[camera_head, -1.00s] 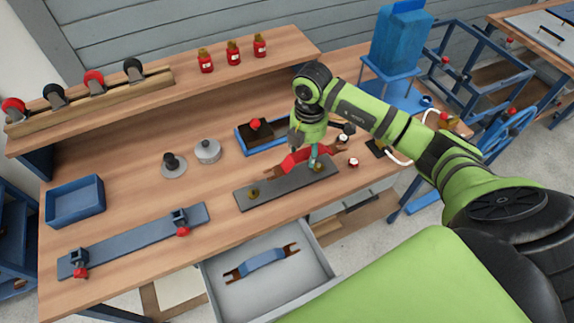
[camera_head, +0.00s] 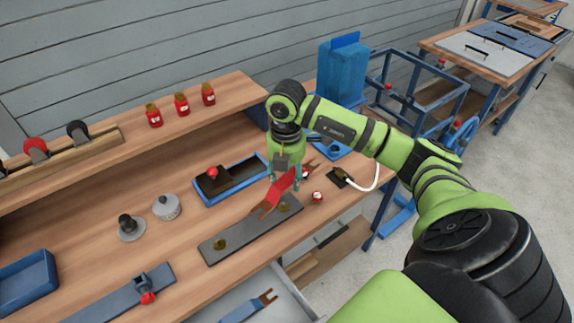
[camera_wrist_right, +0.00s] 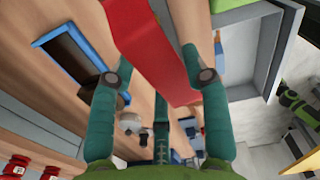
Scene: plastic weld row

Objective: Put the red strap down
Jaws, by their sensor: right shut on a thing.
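The red strap (camera_head: 277,194), with brown forked ends, is held slantwise over the back edge of the dark grey plate (camera_head: 232,240) on the bench. My right gripper (camera_head: 284,179) is shut on it near its middle. Whether the strap touches the plate or bench cannot be told. A similar blue strap (camera_head: 240,309) lies in the open drawer below, partly cut off by the frame. My left gripper is not in view.
A blue tray with a dark block (camera_head: 230,180) stands just behind and left of the strap. A small red-and-white knob (camera_head: 317,197) is close on its right. Two round metal pieces (camera_head: 166,207) stand further left. Bare bench lies left of the plate.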

